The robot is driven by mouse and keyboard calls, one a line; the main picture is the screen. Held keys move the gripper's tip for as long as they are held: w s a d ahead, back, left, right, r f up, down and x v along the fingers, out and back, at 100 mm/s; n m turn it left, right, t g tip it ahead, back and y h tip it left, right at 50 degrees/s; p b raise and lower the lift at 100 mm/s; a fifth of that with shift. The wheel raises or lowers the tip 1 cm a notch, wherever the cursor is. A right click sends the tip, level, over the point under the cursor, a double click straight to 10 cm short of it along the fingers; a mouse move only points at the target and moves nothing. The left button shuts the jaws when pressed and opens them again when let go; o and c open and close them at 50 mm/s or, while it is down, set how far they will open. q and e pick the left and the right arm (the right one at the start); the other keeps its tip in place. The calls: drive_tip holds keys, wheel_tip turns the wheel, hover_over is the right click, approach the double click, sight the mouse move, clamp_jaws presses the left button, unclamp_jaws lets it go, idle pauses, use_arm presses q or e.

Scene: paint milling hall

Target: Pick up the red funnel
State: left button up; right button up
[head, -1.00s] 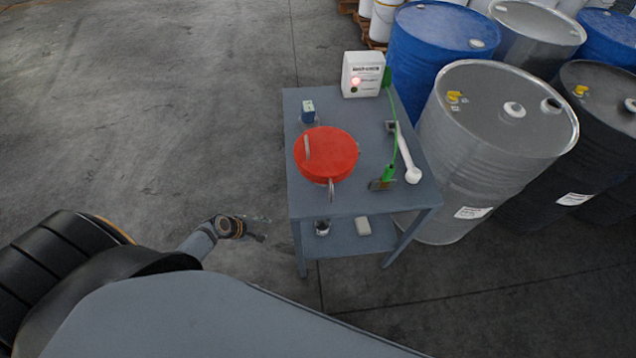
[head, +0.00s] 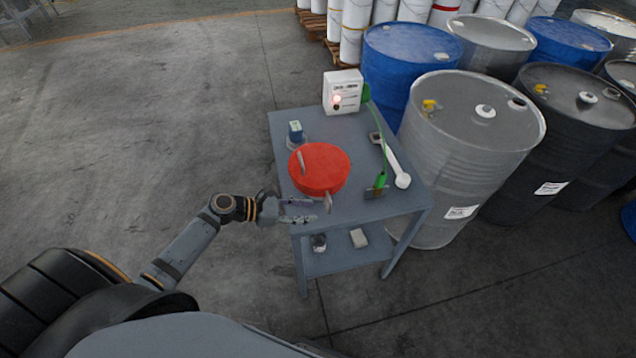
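The red funnel (head: 320,168) sits on the top of a small grey table (head: 352,208), showing as a wide red disc with grey metal pieces at its left and at its front edge. My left gripper (head: 309,211) is at the table's front left edge, just in front of the funnel and close to its front metal piece. Its two fingers are apart and point right, with nothing seen between them. Whether a finger touches that piece cannot be told. My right gripper is not in view.
On the table are a white box with a red light (head: 342,92), a green cable (head: 378,125), a white-handled tool (head: 396,165) and a small blue item (head: 296,131). A grey drum (head: 465,160) stands close at the right. The floor at left (head: 130,120) is clear.

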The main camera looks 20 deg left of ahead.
sight(330, 211)
use_arm(q)
drive_tip(key=x, duration=0.2)
drive_tip(key=shift+w+d, duration=0.2)
drive_tip(key=shift+d, duration=0.2)
drive_tip(key=shift+w+d, duration=0.1)
drive_tip(key=shift+d, duration=0.05)
drive_tip(key=shift+w, duration=0.1)
drive_tip(key=p+x, duration=0.1)
drive_tip(key=x, duration=0.4)
drive_tip(key=c, duration=0.3)
clamp_jaws()
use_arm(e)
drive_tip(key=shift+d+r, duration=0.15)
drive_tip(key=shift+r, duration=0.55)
